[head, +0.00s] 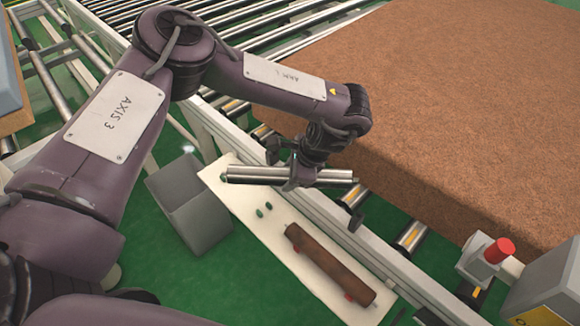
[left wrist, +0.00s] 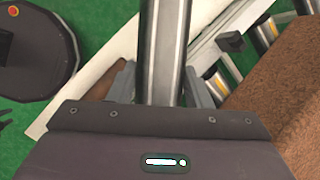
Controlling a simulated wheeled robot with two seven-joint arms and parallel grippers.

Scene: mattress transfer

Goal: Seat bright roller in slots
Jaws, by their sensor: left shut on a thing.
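A bright metal roller (head: 250,175) is held crosswise in my left gripper (head: 305,178), above the white board and the conveyor's side rail. In the left wrist view the roller (left wrist: 165,45) runs between the two fingers of my left gripper (left wrist: 160,85), which are shut on it. The conveyor (head: 410,236) has a light frame rail, with yellow-marked roller ends along it. The slots are hard to make out beneath the gripper. My right gripper does not show.
A brown, rusty-looking roller (head: 328,264) lies on the white board (head: 232,190) with small green pieces. A grey bin (head: 190,205) stands left of it. A large brown mattress (head: 470,110) covers the conveyor. A red button (head: 497,250) is at lower right.

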